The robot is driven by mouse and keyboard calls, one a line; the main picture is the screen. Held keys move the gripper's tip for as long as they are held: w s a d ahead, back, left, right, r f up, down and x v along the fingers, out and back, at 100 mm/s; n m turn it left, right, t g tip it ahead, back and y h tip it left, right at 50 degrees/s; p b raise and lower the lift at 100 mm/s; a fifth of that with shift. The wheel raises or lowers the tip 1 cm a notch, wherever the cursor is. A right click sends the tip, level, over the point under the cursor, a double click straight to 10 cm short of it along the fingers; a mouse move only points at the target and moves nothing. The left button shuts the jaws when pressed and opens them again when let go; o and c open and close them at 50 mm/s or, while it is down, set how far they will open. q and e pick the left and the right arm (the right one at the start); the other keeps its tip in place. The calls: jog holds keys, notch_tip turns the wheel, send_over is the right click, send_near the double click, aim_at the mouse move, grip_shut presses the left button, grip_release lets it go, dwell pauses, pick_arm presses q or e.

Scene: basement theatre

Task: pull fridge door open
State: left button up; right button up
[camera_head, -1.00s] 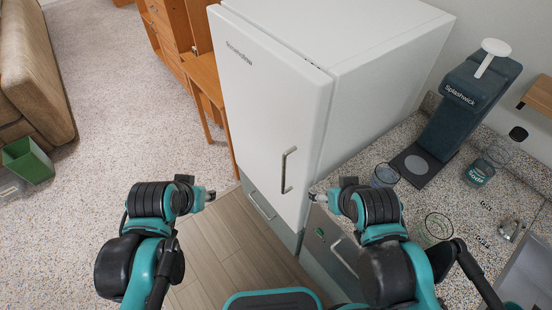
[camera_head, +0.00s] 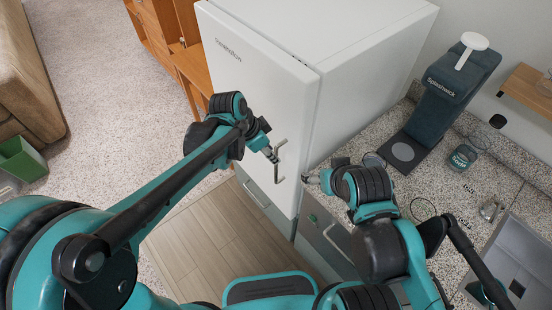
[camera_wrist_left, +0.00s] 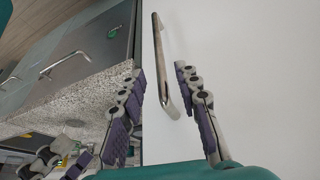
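The white fridge (camera_head: 345,75) stands upright in the middle of the head view, with its front door (camera_head: 250,85) closed. The metal bar handle (camera_head: 278,165) is on the right side of the door; it also shows in the left wrist view (camera_wrist_left: 166,55). My left gripper (camera_head: 272,155) is at the handle, partly covering it in the head view. In the left wrist view its two fingers (camera_wrist_left: 160,72) are spread, with the handle showing between and just beyond the tips. My right gripper (camera_head: 311,179) is beside the fridge's front right edge, small in view, with its opening unclear.
A speckled counter (camera_head: 455,190) with a dark drink machine (camera_head: 448,95), a jar (camera_head: 462,158) and a sink (camera_head: 515,265) lies right of the fridge. Wooden furniture (camera_head: 160,30) stands behind left. A sofa (camera_head: 25,75) and green bin (camera_head: 22,160) are far left. Floor before the fridge is clear.

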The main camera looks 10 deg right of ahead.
pick_arm(q)
jog(key=b+x, duration=0.1)
jog(key=x, duration=0.4)
jog(key=shift+w+d+f, duration=0.1)
jog(key=shift+f, duration=0.1)
grip_shut()
